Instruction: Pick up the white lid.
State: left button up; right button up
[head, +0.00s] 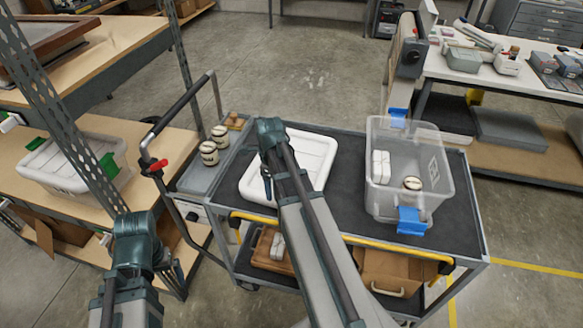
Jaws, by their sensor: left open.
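The white lid (318,155) lies flat on the dark top of the cart (345,205), left of the clear bin. It is a broad, shallow piece with a raised rim, and my right arm crosses in front of its middle. My left gripper (172,268) is low at the left, partly hidden by my left arm, in front of the cart's left end. It is open and apart from the lid. My right gripper cannot be made out behind my right arm.
A clear bin (440,190) with blue latches holds white items and a jar. Jars (209,153) stand on the cart's left end, by the push handle (175,112). Shelving with a white bin (55,180) is at left, a workbench (480,75) at right. Open floor lies behind.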

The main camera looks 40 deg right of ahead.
notch_tip(320, 180, down, 4)
jog(key=b, duration=0.3)
jog(key=shift+f+b, duration=0.2)
jog(key=shift+b, duration=0.15)
jog(key=shift+r, duration=0.1)
grip_shut()
